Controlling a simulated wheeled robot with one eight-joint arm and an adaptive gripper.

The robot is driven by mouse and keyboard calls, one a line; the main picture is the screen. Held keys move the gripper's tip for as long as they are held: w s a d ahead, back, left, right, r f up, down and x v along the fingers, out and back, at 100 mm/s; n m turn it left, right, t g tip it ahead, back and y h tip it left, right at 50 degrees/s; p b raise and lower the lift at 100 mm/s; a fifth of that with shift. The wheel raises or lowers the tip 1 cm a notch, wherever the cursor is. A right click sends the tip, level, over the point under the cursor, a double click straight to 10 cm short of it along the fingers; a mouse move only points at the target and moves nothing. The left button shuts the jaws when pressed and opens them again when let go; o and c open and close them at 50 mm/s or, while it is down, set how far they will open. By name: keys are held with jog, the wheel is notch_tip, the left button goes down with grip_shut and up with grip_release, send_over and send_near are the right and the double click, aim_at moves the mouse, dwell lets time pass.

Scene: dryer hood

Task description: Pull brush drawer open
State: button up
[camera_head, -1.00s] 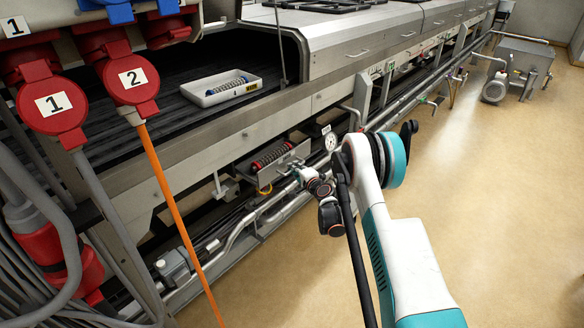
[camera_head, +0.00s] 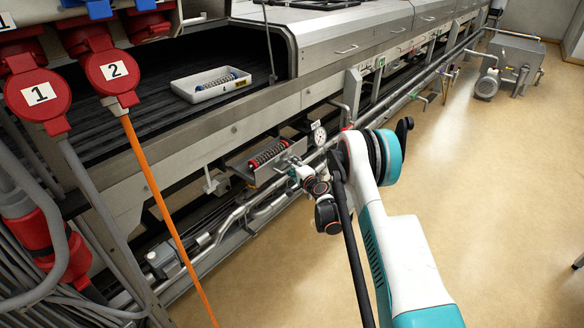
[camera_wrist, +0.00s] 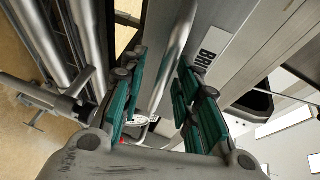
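The brush drawer (camera_head: 240,167) is a metal tray low on the machine's side, standing out from it. A brush roll with red bristles (camera_head: 268,153) lies in it. My gripper (camera_head: 302,172) is at the drawer's front end, small and partly hidden by my arm in the head view. In the wrist view, the teal-padded fingers of my gripper (camera_wrist: 161,58) are apart. A round metal bar, seemingly the drawer handle (camera_wrist: 172,55), runs between them, with a gap on the left side. A white label reading "BRU" (camera_wrist: 212,45) is beside the right finger.
A pressure gauge (camera_head: 319,135) stands close to the gripper. Pipes (camera_head: 235,215) run low along the machine. A white tray with a blue roller (camera_head: 210,85) sits on the conveyor. An orange cable (camera_head: 155,190) hangs at left.

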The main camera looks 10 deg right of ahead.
jog(key=v, duration=0.7)
jog(key=shift+s, duration=0.25)
jog(key=shift+r, duration=0.15)
